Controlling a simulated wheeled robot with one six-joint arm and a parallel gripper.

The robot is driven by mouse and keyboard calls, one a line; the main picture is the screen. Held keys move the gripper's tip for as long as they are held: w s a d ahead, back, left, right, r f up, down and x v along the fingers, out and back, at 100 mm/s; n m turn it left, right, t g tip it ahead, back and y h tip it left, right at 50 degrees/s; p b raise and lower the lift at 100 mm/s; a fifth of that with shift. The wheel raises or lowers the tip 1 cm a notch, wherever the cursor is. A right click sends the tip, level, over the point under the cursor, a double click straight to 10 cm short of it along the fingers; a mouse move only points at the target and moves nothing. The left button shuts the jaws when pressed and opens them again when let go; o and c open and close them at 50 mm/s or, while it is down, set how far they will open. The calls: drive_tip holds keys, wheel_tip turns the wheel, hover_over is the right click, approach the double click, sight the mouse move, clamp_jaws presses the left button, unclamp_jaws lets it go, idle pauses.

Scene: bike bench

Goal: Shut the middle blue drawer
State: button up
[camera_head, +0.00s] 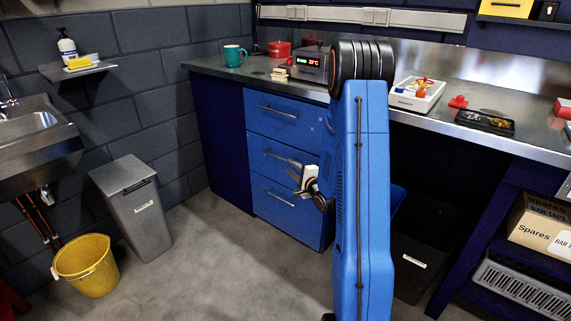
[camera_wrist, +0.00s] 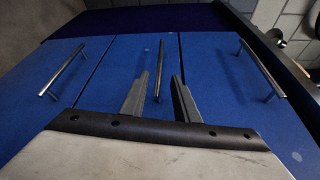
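The middle blue drawer (camera_head: 259,161) is in the blue drawer unit under the bench, between the top drawer (camera_head: 263,121) and the bottom drawer (camera_head: 268,213). Its front looks about level with the others; a small gap cannot be ruled out. My gripper (camera_head: 290,162) is in front of it, at its bar handle. In the wrist view the three fronts lie side by side, and the middle handle (camera_wrist: 161,62) runs between the two fingers of my gripper (camera_wrist: 158,80). The fingers are apart, one on each side of the handle. Whether either touches it cannot be told.
A grey bin (camera_head: 133,208) and a yellow bucket (camera_head: 87,265) stand left of the drawers, with bare floor between. The bench top (camera_head: 235,75) overhangs the drawers and carries a teal mug (camera_head: 233,55). A black crate (camera_head: 412,275) lies to the right, beyond my arm.

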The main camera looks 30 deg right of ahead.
drive_tip(key=shift+s+a+r, duration=0.1)
drive_tip(key=shift+s, duration=1.3)
drive_tip(key=shift+s+r, duration=0.1)
drive_tip(key=shift+s, duration=1.25)
drive_tip(key=s+a+r+n+g+h, duration=0.2)
drive_tip(key=s+a+r+n+g, duration=0.5)
drive_tip(key=s+a+r+n, duration=0.35)
drive_tip(key=s+a+r+n+g+y, duration=0.1)
drive_tip(key=s+a+n, duration=0.4)
drive_tip(key=s, duration=0.8)
drive_tip(key=s+a+r+n+g+y, duration=0.1)
drive_tip(key=s+a+r+n+g, duration=0.3)
drive_tip(key=s+a, duration=0.6)
drive_tip(key=s+n, duration=0.1)
drive_tip(key=s, duration=0.2)
drive_tip(key=shift+s+r+y, duration=0.3)
drive_tip(key=shift+s+r, duration=0.05)
drive_tip(key=shift+s, duration=0.05)
